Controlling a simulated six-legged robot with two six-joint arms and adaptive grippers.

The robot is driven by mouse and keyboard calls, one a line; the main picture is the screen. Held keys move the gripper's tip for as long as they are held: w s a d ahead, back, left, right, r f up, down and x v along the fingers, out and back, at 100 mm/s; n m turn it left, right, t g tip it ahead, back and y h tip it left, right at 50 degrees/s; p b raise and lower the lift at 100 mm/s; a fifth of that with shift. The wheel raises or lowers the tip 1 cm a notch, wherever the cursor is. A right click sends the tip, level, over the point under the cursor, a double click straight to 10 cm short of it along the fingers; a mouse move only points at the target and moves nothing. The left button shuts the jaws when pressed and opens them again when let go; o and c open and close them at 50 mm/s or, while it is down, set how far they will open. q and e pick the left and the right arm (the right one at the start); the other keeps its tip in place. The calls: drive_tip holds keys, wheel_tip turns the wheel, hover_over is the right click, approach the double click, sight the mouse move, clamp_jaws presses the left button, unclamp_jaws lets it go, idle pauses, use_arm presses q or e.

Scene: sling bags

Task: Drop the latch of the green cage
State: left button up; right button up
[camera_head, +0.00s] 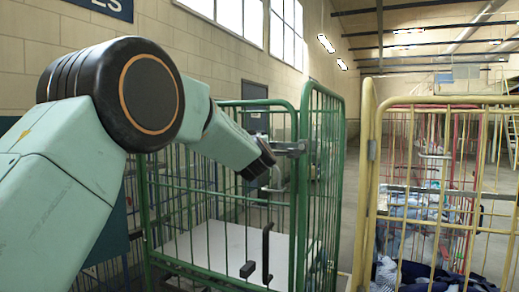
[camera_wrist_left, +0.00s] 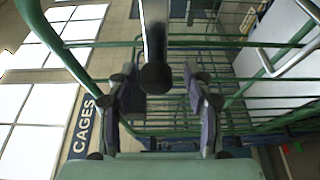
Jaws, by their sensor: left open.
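The green cage (camera_head: 300,215) stands in the middle of the head view, with a pale flat panel (camera_head: 205,248) low inside it. Its latch looks like a grey metal bar (camera_head: 292,147) near the top of the front corner post. In the left wrist view the bar (camera_wrist_left: 154,35) ends in a round black knob (camera_wrist_left: 155,77). My left gripper (camera_head: 270,157) is at the latch in the head view. In the wrist view its fingers (camera_wrist_left: 163,98) are open, one on each side of the knob, with gaps visible; contact cannot be told.
A yellow cage (camera_head: 364,190) with blue and white cloth (camera_head: 420,215) stands close on the right, and a red cage (camera_head: 470,150) is behind it. A narrow floor gap separates green and yellow.

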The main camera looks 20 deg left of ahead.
use_arm(q)
drive_tip(key=shift+s+d+r, duration=0.1)
drive_tip(key=shift+s+d, duration=0.05)
drive_tip(key=shift+d, duration=0.05)
drive_tip(key=v, duration=1.1)
drive_tip(key=shift+s, duration=0.45)
drive_tip(key=shift+w, duration=0.15)
drive_tip(key=shift+a, duration=0.1)
